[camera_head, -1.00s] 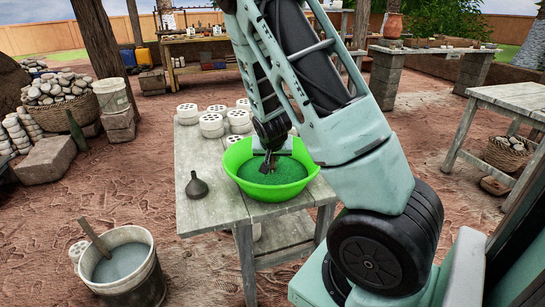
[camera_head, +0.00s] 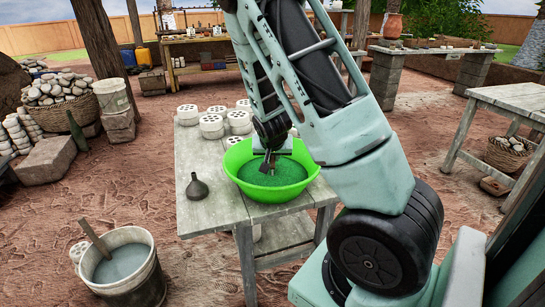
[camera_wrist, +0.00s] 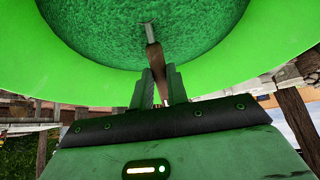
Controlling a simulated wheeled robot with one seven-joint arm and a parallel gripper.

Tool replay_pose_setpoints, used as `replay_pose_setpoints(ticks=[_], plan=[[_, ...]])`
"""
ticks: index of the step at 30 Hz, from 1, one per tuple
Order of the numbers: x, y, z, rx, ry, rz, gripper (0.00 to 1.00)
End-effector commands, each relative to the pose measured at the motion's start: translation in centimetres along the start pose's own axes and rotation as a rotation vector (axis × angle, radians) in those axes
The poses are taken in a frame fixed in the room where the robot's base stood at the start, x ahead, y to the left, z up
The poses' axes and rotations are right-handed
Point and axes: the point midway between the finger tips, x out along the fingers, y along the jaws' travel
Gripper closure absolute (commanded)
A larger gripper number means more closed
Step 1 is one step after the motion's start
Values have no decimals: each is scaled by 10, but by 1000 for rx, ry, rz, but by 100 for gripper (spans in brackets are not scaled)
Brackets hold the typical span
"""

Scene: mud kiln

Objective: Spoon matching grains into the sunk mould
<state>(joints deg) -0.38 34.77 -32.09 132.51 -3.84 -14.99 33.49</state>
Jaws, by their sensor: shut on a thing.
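A bright green basin (camera_head: 245,189) stands on the wooden table and holds green grains (camera_head: 263,175). They also fill the top of the wrist view (camera_wrist: 95,35). My gripper (camera_head: 268,165) is low over the basin, inside its rim. In the wrist view my gripper (camera_wrist: 161,90) is shut on a spoon (camera_wrist: 154,56) with a brown handle. The spoon's metal shaft enters the grains, and its bowl is hidden. I cannot make out a sunk mould in either view.
Several white perforated blocks (camera_head: 211,126) stand on the table (camera_head: 215,213) behind the basin. A dark funnel (camera_head: 197,187) stands left of it. A bucket with a stick (camera_head: 145,284) is on the ground at the lower left. The table's front left is clear.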

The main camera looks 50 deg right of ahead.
Motion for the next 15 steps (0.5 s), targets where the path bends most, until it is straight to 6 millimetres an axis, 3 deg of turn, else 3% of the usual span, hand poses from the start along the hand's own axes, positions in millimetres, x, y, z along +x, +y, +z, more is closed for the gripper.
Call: replay_pose_setpoints(ticks=[15], plan=[[-31,0,-22,1,0,0,100]])
